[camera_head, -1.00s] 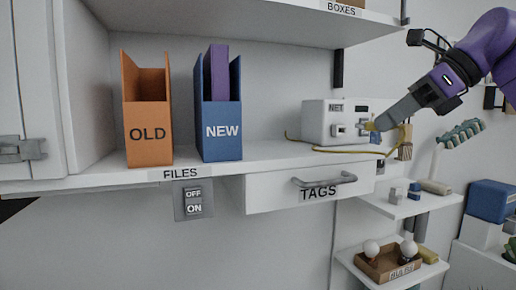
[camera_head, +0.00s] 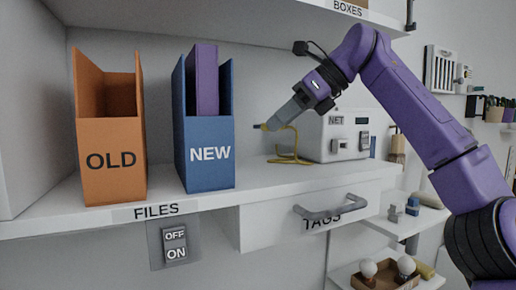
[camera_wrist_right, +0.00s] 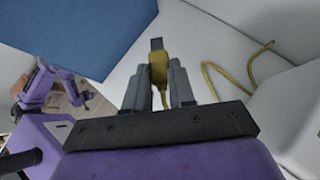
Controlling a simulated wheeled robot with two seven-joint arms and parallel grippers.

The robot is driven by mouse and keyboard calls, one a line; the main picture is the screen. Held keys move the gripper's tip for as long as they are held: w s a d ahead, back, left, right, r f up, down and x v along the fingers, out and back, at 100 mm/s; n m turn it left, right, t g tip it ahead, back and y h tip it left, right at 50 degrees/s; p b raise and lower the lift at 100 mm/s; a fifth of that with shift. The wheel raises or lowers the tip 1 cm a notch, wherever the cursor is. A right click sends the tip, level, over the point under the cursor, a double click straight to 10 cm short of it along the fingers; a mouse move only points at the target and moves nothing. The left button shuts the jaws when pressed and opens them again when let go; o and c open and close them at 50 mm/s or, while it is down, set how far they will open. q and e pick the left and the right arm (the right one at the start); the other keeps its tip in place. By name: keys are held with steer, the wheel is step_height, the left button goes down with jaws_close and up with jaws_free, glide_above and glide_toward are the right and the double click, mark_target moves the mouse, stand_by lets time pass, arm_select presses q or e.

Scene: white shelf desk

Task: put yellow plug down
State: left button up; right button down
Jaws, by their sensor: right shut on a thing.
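My right gripper (camera_head: 270,126) is shut on the yellow plug (camera_wrist_right: 158,66), whose grey tip points away from the fingers in the right wrist view. In the head view the plug (camera_head: 263,127) is held above the white shelf, between the blue NEW file box and the white NET box (camera_head: 326,136). A yellow cable (camera_head: 292,158) hangs from the plug, and part of it lies on the shelf left of the NET box. The cable also shows in the right wrist view (camera_wrist_right: 240,85). My left gripper is not in the head view.
The blue NEW box (camera_head: 208,154) with a purple file and the orange OLD box (camera_head: 110,150) stand left on the shelf (camera_head: 250,184). The shelf between the NEW box and the cable is clear. A TAGS drawer (camera_head: 270,219) is below the shelf.

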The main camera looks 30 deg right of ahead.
steer(key=w+a, duration=0.1)
steer(key=w+a+p, duration=0.1)
steer(key=w, duration=0.1)
steer(key=shift+a+r, duration=0.1)
steer(key=shift+a, duration=0.15)
steer(key=f+b, duration=0.2)
steer(key=shift+s+a+f, duration=0.2)
steer(key=shift+a+f, duration=0.1)
steer(key=shift+a, duration=0.1)
steer(key=f, duration=0.2)
steer(key=f+b, duration=0.1)
steer(key=shift+w+d+f, duration=0.2)
steer(key=shift+d+f, duration=0.15)
steer(key=shift+w+a+f, duration=0.15)
steer(key=shift+a+f, duration=0.05)
steer(key=shift+f, duration=0.25)
steer(key=shift+a+r, duration=0.1)
steer(key=shift+a, duration=0.05)
